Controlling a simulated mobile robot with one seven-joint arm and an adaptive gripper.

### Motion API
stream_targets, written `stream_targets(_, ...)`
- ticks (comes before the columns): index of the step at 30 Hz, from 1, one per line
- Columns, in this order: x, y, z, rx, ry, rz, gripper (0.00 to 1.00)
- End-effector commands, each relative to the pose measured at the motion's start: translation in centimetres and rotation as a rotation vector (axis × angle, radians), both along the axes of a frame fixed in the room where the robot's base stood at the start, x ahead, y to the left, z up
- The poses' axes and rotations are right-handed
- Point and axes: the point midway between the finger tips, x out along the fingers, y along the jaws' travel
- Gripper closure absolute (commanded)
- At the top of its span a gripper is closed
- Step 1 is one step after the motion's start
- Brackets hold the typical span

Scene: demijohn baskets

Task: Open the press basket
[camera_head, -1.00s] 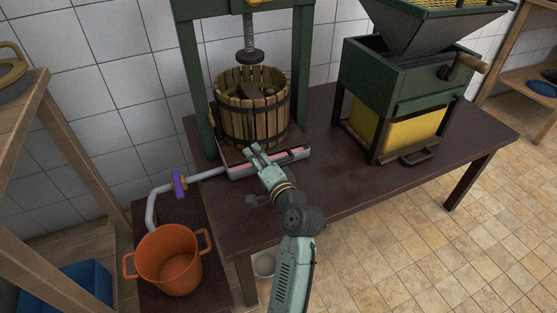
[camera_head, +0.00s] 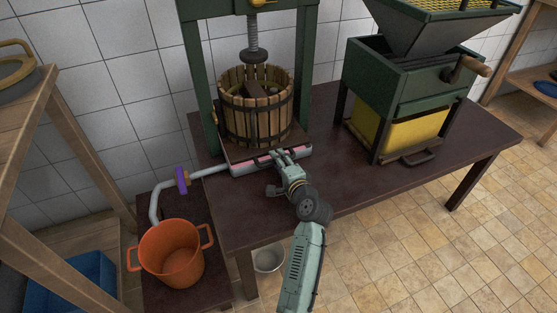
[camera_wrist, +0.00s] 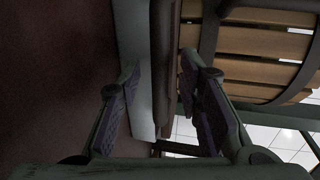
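The press basket (camera_head: 238,117) is a round basket of wooden slats with dark metal bands. My gripper (camera_head: 276,154) is low at the tray's front edge, in front of the basket. In the wrist view, the fingers (camera_wrist: 160,75) are apart, with the tray's pale edge (camera_wrist: 138,50) behind the gap. The slats (camera_wrist: 262,42) are at upper right. I cannot tell whether a finger touches anything. No basket latch is clearly visible.
A pipe with a purple valve (camera_head: 182,180) runs from the tray towards an orange pot (camera_head: 170,262) at lower left. A green crusher (camera_head: 400,85) with a yellow bin stands right on the dark table (camera_head: 350,180). The table's front right is clear.

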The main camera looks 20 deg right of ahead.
Motion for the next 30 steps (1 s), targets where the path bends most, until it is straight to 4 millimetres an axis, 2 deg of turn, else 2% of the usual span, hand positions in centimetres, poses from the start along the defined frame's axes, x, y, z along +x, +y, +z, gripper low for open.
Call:
stream_targets(11, 0.56, 0.04, -0.13, -0.001, 0.0, 0.0, 0.68)
stream_targets(25, 0.53, 0.05, -0.12, -0.001, 0.0, 0.0, 1.0)
stream_targets(30, 0.53, 0.05, -0.13, -0.001, 0.0, 0.0, 1.0)
